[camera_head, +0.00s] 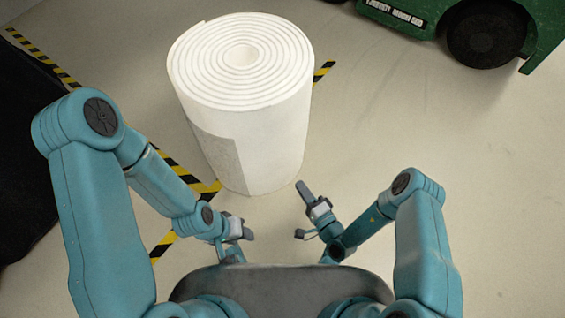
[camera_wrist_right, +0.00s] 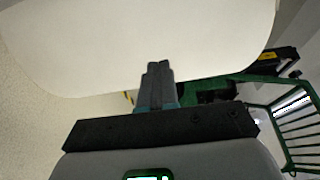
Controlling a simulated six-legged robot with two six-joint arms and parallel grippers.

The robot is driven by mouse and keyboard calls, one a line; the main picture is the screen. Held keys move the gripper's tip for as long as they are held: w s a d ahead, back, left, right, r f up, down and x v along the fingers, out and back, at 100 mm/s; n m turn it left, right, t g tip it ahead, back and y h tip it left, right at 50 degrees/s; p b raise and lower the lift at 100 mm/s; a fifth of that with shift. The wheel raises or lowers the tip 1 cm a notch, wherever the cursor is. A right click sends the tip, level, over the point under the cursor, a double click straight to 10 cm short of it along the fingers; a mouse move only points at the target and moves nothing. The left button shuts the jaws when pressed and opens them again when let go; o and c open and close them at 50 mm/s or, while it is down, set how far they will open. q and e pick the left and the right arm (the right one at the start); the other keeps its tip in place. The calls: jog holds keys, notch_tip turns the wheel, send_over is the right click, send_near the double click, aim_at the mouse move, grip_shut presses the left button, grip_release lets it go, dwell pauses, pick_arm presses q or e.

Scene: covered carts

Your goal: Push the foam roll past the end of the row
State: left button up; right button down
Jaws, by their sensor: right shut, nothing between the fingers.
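The white foam roll (camera_head: 255,125) stands upright on the floor in front of me, its spiral end facing up and a greyish patch low on its left side. In the right wrist view its pale side (camera_wrist_right: 130,40) fills the upper part. My right gripper (camera_head: 303,190) is shut and empty, its fingers pointing at the roll near its lower right edge; I cannot tell whether they touch it. The shut fingers also show in the right wrist view (camera_wrist_right: 159,68). My left gripper (camera_head: 246,235) is low, in front of the roll and apart from it; its fingers are too small to read.
Yellow-black floor tape (camera_head: 180,180) runs on the left and behind the roll. A dark covered shape (camera_head: 25,150) stands at the left edge. A green vehicle (camera_head: 440,15) with a black wheel stands at the top right. The floor on the right is clear.

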aim_at(275, 149)
jog(key=b+x, duration=0.3)
jog(key=x, duration=1.1)
jog(key=shift+d+r+b, duration=0.1)
jog(key=shift+b, duration=0.25)
